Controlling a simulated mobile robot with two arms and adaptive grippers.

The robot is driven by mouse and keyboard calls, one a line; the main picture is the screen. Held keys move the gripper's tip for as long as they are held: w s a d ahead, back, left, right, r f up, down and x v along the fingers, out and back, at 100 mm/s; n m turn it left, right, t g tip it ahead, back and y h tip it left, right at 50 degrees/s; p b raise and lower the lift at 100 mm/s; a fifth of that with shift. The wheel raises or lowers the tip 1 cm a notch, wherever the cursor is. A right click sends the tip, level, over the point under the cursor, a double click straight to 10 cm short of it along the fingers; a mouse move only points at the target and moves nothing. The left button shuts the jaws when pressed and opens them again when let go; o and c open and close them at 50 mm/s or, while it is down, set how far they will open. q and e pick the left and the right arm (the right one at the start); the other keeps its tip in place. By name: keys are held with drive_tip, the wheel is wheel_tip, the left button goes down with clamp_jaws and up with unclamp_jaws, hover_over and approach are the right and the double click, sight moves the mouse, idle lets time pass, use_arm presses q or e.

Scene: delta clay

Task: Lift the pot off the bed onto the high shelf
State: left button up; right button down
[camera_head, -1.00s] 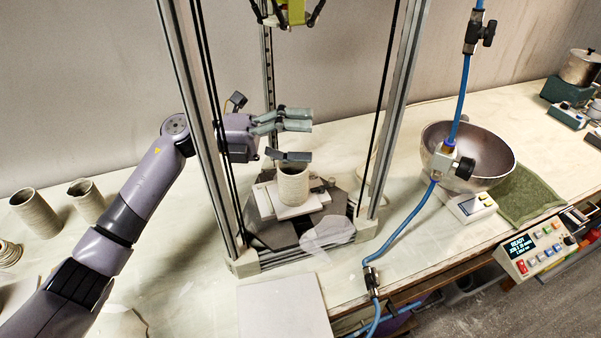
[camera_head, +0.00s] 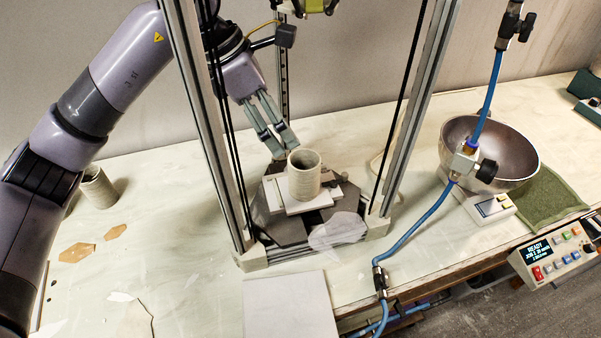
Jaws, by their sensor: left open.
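The pot (camera_head: 304,176) is a ribbed beige clay cylinder. It stands upright on a white plate (camera_head: 281,196) on the dark angular bed (camera_head: 290,229) between the frame posts. My left gripper (camera_head: 286,149) is open and empty. Its fingers point down and to the right, just behind and left of the pot's rim, and seem apart from it. The arm passes behind the left frame post. My right gripper is not in view. I cannot make out a high shelf.
Frame posts (camera_head: 206,140) and (camera_head: 415,110) flank the bed. A blue hose (camera_head: 425,220), a metal bowl (camera_head: 515,155) and a control box (camera_head: 555,250) lie right. Another pot (camera_head: 99,188) stands left. A pale board (camera_head: 290,308) lies in front.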

sight(311, 177)
use_arm(q)
drive_tip(key=shift+y, duration=0.4)
drive_tip(key=p+x, duration=0.1)
drive_tip(key=x, duration=0.2)
drive_tip(key=p+x, duration=0.1)
drive_tip(key=x, duration=0.3)
drive_tip(key=p+x, duration=0.2)
drive_tip(key=x, duration=0.2)
drive_tip(key=shift+w+a+f, duration=0.15)
drive_tip(key=shift+w+f, duration=0.05)
drive_tip(key=shift+w, duration=0.05)
drive_tip(key=shift+d+f+p, duration=0.3)
drive_tip(key=shift+f+p, duration=0.1)
drive_tip(key=p+x, duration=0.2)
drive_tip(key=x, duration=0.1)
drive_tip(key=shift+w+d+f, duration=0.1)
drive_tip(key=shift+d+f, duration=0.05)
drive_tip(key=shift+d, duration=0.2)
drive_tip(key=shift+w+d+f, duration=0.1)
drive_tip(key=shift+d+f, duration=0.05)
drive_tip(key=shift+f, duration=0.3)
drive_tip(key=c, duration=1.3)
